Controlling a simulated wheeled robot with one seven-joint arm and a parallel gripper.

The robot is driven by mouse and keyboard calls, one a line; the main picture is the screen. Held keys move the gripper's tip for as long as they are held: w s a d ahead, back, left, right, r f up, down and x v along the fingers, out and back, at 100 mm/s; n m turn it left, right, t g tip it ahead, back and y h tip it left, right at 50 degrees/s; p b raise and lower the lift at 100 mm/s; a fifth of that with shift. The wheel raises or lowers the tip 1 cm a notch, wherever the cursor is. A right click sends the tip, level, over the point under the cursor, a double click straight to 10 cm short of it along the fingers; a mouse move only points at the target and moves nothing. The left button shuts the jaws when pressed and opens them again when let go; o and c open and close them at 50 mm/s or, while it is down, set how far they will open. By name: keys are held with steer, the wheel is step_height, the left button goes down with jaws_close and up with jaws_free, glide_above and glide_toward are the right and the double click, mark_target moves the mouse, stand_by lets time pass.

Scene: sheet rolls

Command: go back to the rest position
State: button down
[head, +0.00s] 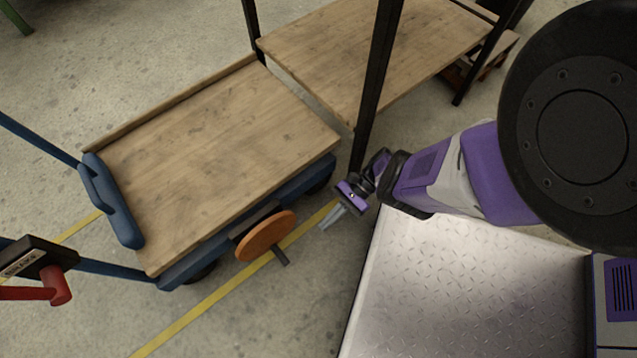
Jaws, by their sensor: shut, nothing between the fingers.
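My gripper (333,218) is in the middle of the head view, at the end of my purple and grey arm, which reaches in from the right. Its fingers are together with nothing between them. It hangs in front of the floor, just right of the orange disc (265,237) on the cart's side and apart from it in the picture. The wooden cart (215,150) with a blue frame stands to its left. No sheet roll shows in this view.
A wooden shelf (370,50) with dark posts (376,80) stands behind my gripper. A red lever with a dark labelled block (38,258) is at the lower left. A yellow line (215,298) crosses the concrete floor. Bare floor (285,320) lies below the cart.

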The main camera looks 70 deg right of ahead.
steer(key=shift+s+d, duration=0.2)
steer(key=shift+d, duration=0.15)
